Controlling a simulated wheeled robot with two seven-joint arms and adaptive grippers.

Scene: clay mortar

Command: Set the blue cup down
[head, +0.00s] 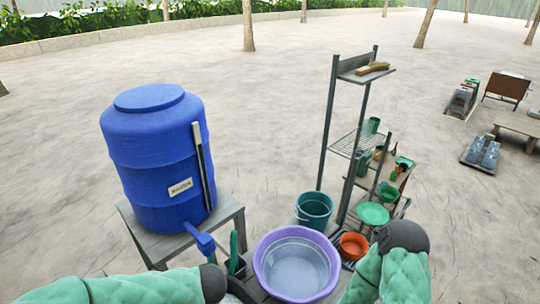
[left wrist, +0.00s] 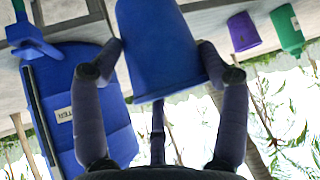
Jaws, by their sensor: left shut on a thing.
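The blue cup (left wrist: 158,45) is between the two fingers of my left gripper (left wrist: 163,45) in the left wrist view, and the gripper is shut on it. That view is upside down, so I cannot tell well how the cup is tilted. I cannot tell whether the cup touches any surface. The cup and my left gripper are not visible in the head view. My right gripper is not in view; only part of that arm shows in the head view.
A blue barrel (head: 155,150) with a tap (head: 203,243) stands on a grey table (head: 142,238). A purple basin (head: 262,268) of water, a teal bucket (head: 314,208) and an orange bowl (head: 353,246) are nearby.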

